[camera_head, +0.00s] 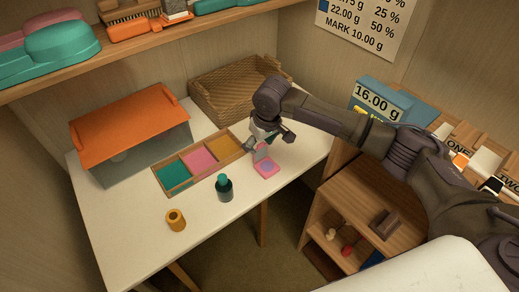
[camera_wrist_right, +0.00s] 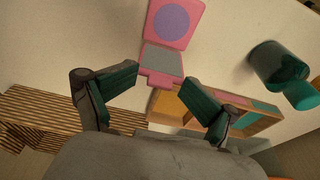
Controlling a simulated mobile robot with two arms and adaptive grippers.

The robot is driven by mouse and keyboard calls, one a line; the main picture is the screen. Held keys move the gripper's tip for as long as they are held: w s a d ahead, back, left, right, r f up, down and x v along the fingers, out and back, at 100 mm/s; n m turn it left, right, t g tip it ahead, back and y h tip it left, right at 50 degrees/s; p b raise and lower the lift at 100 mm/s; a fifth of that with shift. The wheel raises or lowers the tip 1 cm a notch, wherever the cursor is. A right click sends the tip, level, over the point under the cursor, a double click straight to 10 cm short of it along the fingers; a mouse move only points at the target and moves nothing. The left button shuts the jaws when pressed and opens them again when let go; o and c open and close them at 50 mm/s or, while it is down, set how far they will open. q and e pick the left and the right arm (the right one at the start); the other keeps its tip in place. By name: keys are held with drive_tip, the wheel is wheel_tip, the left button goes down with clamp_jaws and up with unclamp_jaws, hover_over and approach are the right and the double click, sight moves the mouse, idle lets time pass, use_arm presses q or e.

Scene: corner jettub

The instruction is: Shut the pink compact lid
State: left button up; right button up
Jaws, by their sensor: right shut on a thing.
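The pink compact lies on the white table, its base (camera_head: 266,169) flat with a purple round pan; the base also shows at the top of the wrist view (camera_wrist_right: 172,22). Its lid (camera_wrist_right: 160,62) stands open, with a grey inner face and a pink edge; in the head view the lid (camera_head: 262,153) rises behind the base. My right gripper (camera_head: 262,143) is over the lid from behind. My left gripper is not in view.
A dark green bottle (camera_head: 224,188) and an orange ring-shaped piece (camera_head: 176,219) stand left of the compact. A divided wooden tray (camera_head: 178,189) lies close by, with a wicker basket (camera_head: 222,92) and an orange-topped box (camera_head: 129,127) behind. The front table is mostly clear.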

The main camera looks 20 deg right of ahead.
drive_tip(key=shift+s+d, duration=0.1)
drive_tip(key=shift+s, duration=0.25)
drive_tip(key=shift+c, duration=0.2)
drive_tip(key=shift+s+d+f+t+y+p, duration=0.1)
drive_tip(key=shift+s+d+t+y+p, duration=0.2)
drive_tip(key=shift+s+t+p, duration=0.35)
drive_tip(key=shift+w+a, duration=0.1)
drive_tip(key=shift+w, duration=0.05)
drive_tip(key=shift+t, duration=0.25)
drive_tip(key=shift+s+f, duration=0.2)
drive_tip(key=shift+s, duration=0.05)
drive_tip(key=shift+c, duration=0.7)
drive_tip(key=shift+s+d+t, duration=0.2)
drive_tip(key=shift+s+t, duration=0.15)
drive_tip(key=shift+t, duration=0.05)
drive_tip(key=c, duration=0.4)
drive_tip(key=shift+s+d+f+b, duration=0.15)
drive_tip(key=shift+s+f+b, duration=0.1)
drive_tip(key=shift+b, duration=0.2)
drive_tip(key=shift+c, duration=0.4)
drive_tip(key=shift+s+d+f+t+y, duration=0.1)
drive_tip(key=shift+s+t+y, duration=0.35)
drive_tip(key=shift+t, duration=0.15)
